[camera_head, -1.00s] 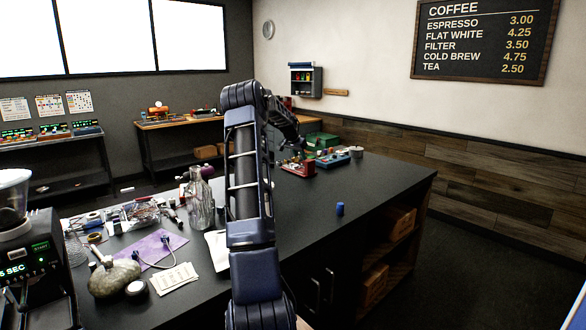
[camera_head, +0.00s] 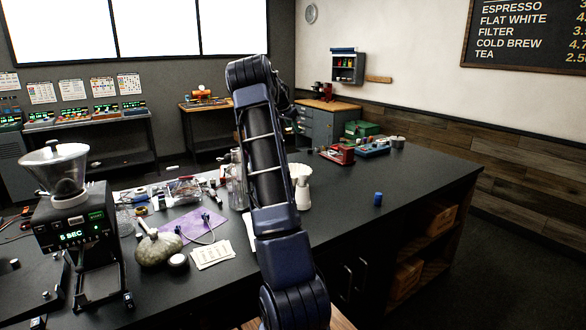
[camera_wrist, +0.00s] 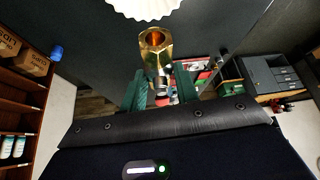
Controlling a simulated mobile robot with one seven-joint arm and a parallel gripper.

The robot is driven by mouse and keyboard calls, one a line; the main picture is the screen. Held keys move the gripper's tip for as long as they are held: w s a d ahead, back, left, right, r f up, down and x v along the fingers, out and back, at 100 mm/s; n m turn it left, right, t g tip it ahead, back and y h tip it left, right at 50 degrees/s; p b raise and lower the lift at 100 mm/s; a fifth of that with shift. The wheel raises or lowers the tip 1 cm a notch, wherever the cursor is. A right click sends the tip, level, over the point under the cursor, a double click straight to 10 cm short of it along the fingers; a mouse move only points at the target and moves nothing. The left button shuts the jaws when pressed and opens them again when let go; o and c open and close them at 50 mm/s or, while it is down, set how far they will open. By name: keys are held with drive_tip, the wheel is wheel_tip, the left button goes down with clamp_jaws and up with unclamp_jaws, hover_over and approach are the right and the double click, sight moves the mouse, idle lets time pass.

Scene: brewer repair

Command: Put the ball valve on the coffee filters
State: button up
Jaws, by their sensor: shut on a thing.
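A brass ball valve (camera_wrist: 155,48) with a hexagonal end and a silvery stem shows in the wrist view. My gripper (camera_wrist: 161,84) is shut on it, with its fingers at the stem end. The white fluted edge of the coffee filters (camera_wrist: 144,7) shows at the top of the wrist view, close to the valve in the picture; I cannot tell the gap. In the head view a white fluted shape, likely the coffee filters (camera_head: 301,174), stands just right of my arm on the dark counter. My gripper and the valve are hidden there.
On the counter (camera_head: 335,240), a glass bottle (camera_head: 237,188) stands left of my arm. A blue cap (camera_head: 378,199) stands alone at right. A purple cloth (camera_head: 190,226), a round pouch (camera_head: 158,250) and paper cards (camera_head: 212,252) lie at front left. The right front is mostly clear.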

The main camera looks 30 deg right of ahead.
wheel_tip(320, 180, down, 19)
drive_tip(key=shift+r, duration=0.15)
idle(0.5)
drive_tip(key=o, duration=1.1)
